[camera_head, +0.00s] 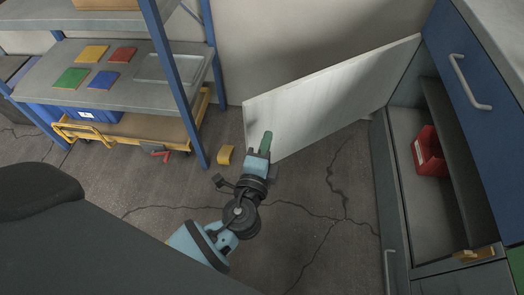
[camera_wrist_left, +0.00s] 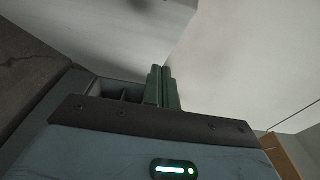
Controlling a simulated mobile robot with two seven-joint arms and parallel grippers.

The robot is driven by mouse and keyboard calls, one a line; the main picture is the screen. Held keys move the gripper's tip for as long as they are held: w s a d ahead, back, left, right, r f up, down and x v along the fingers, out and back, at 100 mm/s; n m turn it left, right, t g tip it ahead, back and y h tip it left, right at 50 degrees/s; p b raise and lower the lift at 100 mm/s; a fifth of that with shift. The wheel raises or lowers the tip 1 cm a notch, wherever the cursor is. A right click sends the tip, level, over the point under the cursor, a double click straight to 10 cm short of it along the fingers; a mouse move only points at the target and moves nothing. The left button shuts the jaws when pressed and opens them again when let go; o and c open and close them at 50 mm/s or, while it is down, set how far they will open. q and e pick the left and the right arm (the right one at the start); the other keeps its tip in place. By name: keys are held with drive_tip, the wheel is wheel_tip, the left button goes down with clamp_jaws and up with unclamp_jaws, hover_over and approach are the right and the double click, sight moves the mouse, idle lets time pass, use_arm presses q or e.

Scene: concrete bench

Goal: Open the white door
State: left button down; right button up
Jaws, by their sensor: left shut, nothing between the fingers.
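The white door (camera_head: 330,90) stands wide open, swung out from the cabinet at the right in the head view. The open cabinet (camera_head: 408,165) shows its inside. My left gripper (camera_head: 266,142) is shut and empty, with its green fingers at the door's lower free corner. Whether they touch the door cannot be told. In the left wrist view the shut fingers (camera_wrist_left: 163,85) stand upright before a pale surface that looks like the door (camera_wrist_left: 235,60). My right gripper is not in view.
A red bin (camera_head: 430,152) sits inside the cabinet. A blue drawer front with a grey handle (camera_head: 470,85) is at the right. A blue-framed shelf (camera_head: 130,85) with coloured tiles stands at the left.

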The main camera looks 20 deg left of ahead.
sight(266, 107)
use_arm(q)
drive_tip(key=w+a, duration=0.1)
drive_tip(key=w, duration=0.1)
drive_tip(key=w+a, duration=0.1)
drive_tip(key=w, duration=0.1)
drive_tip(key=w+a, duration=0.1)
drive_tip(key=w, duration=0.1)
drive_tip(key=shift+w+a, duration=0.25)
drive_tip(key=shift+a, duration=0.2)
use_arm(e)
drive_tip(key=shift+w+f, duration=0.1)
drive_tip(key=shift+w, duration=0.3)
use_arm(q)
drive_tip(key=shift+w+a, duration=0.1)
